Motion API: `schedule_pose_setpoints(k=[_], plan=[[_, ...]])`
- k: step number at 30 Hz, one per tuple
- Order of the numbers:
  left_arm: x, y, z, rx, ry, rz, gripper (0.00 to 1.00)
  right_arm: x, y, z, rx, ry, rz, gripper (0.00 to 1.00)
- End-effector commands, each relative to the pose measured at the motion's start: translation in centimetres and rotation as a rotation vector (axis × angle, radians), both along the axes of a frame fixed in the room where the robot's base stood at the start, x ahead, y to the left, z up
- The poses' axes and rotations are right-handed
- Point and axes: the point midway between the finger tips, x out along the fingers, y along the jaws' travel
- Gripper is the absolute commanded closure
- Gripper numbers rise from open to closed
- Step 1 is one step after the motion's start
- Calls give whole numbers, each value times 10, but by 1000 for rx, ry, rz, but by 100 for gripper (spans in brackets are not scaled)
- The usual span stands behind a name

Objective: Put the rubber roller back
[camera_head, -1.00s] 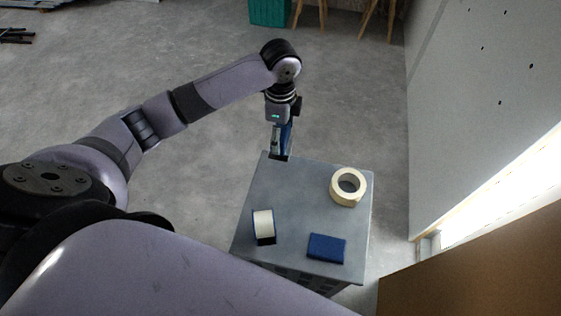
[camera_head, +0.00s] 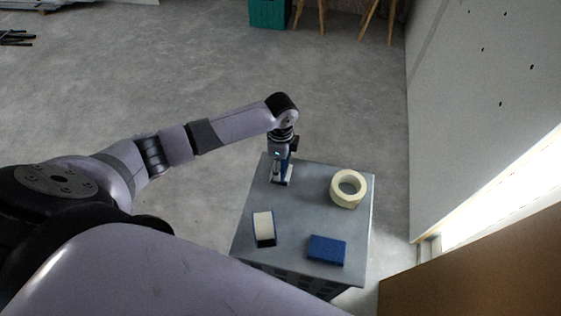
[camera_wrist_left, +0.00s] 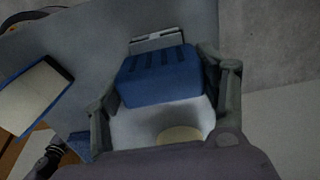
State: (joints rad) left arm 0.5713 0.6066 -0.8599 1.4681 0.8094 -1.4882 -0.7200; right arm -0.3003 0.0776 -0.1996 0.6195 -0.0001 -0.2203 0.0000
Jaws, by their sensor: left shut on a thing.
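My left gripper (camera_head: 281,166) is shut on a blue-handled tool, which I take to be the rubber roller (camera_head: 282,181). It points down over the far left corner of the grey table top (camera_head: 300,217). The tool's dark lower end is at or just above the surface; I cannot tell if it touches. In the left wrist view the ribbed blue handle (camera_wrist_left: 158,76) sits between the fingers, with a pale and dark end piece beyond it. The gripper hides part of the tool. My right gripper is not in view.
A cream tape roll (camera_head: 348,188) lies at the right of the table. A blue block with a white top (camera_head: 263,227) is at the near left, a flat blue block (camera_head: 327,250) at the near right. The table's middle is clear. A pale wall panel (camera_head: 475,100) stands to the right.

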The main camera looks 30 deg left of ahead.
Motion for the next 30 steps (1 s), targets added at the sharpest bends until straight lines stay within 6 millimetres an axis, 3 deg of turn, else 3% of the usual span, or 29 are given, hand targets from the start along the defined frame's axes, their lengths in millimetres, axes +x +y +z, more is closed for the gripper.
schedule_pose_setpoints(k=[1,2,10,22,30], plan=[[0,0,0,0,0,0,56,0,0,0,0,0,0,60],[-1,0,0,1,1,0,32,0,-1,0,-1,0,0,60],[0,0,0,1,1,0,14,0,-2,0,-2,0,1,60],[0,0,6,0,0,1,13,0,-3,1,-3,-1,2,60],[1,0,55,0,-3,0,13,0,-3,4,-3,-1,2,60]])
